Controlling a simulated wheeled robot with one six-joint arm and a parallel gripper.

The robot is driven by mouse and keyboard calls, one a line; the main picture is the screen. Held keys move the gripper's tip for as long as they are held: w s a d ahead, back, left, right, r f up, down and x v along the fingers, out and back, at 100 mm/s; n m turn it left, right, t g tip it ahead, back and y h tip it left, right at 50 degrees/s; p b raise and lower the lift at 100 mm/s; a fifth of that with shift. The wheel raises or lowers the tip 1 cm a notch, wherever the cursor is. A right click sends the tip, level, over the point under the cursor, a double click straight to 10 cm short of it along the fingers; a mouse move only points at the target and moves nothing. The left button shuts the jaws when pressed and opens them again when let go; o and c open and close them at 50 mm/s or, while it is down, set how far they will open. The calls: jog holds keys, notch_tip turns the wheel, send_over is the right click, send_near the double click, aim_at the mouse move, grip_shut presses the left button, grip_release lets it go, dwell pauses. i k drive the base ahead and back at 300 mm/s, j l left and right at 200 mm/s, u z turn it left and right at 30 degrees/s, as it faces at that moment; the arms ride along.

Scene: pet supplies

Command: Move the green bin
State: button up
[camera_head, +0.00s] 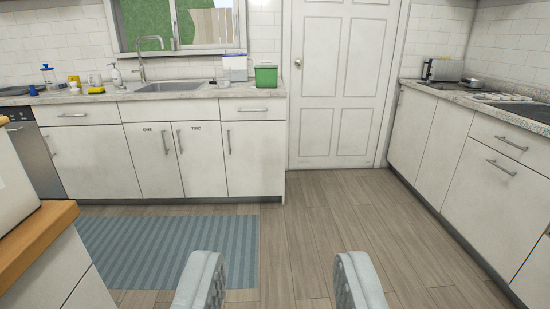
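My gripper (278,285) is in the foreground at the bottom of the view. Its two grey fingers are wide apart with only floor showing between them. It is far from the bin and touches nothing.
A sink with a tap (143,62) and small bottles are left of the bin. A white door (336,80) and a right counter with a toaster (442,69) stand beyond. A wooden-topped unit (35,240) is close at left. The floor ahead, with a blue rug (170,250), is clear.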

aim_at(265, 78)
jog(key=i, duration=1.7)
jog(key=i+u, duration=0.1)
jog(key=i, duration=1.6)
